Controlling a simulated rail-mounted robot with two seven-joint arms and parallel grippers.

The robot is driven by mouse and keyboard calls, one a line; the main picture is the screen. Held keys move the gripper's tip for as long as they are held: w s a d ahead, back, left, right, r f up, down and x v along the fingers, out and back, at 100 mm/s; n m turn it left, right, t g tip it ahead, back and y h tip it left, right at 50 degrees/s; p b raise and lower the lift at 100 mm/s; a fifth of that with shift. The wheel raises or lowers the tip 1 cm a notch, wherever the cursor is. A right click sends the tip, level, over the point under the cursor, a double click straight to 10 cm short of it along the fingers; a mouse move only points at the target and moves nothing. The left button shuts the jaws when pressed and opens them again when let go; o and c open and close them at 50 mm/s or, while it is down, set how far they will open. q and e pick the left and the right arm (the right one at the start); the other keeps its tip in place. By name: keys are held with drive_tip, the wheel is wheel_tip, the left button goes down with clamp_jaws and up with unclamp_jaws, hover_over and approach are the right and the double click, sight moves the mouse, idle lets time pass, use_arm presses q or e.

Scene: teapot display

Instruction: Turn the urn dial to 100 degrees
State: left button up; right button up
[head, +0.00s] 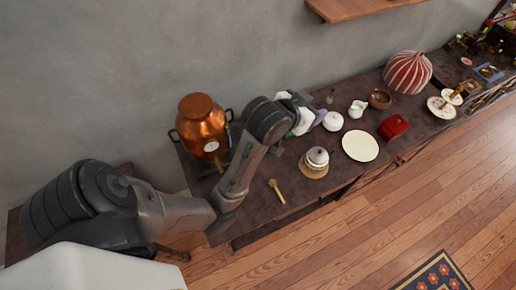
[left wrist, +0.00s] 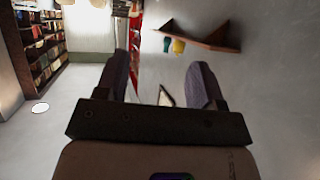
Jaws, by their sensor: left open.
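A copper urn (head: 203,124) stands at the left end of the dark table against the wall in the head view. A small round pale dial (head: 211,146) is on its front; its pointer is too small to read. My left arm reaches across the table just right of the urn. My left gripper (head: 308,112) is beyond the urn to its right, near the wall, apart from the urn. In the left wrist view my left gripper (left wrist: 167,80) has its fingers spread with nothing between them. The urn is not in the left wrist view. My right gripper is not in view.
A wooden spoon (head: 276,190) lies near the front edge. A shelf (head: 360,8) is on the wall above.

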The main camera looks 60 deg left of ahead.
use_arm(q)
drive_tip(key=w+a+f+n+g+y+b, duration=0.1)
drive_tip(key=a+f+n+y+b, duration=0.15)
drive_tip(key=a+n+b, duration=0.6)
drive_tip(key=w+a+f+n+g+y+b, duration=0.15)
drive_tip(key=a+f+n+b, duration=0.25)
drive_tip(key=a+b, duration=0.85)
drive_tip(key=s+a+f+n+g+h+b, duration=0.1)
drive_tip(key=f+n+g+h, duration=0.1)
drive_tip(key=f, duration=1)
drive_tip(key=s+a+f+n+g+h+b, duration=0.1)
drive_tip(key=f+g, duration=0.3)
drive_tip(key=f, duration=0.9)
drive_tip(key=s+a+f+n+g+h+b, duration=0.1)
drive_tip(key=f+n+g+h, duration=0.1)
drive_tip(key=f, duration=1)
drive_tip(key=shift+s+f+n+g+h, duration=0.1)
drive_tip(key=shift+s+n+g+h, duration=0.1)
drive_tip(key=shift+g+h, duration=0.25)
drive_tip(key=shift+s+f+n+g+h, duration=0.15)
drive_tip(key=shift+g+h, duration=0.1)
drive_tip(key=shift+g, duration=0.35)
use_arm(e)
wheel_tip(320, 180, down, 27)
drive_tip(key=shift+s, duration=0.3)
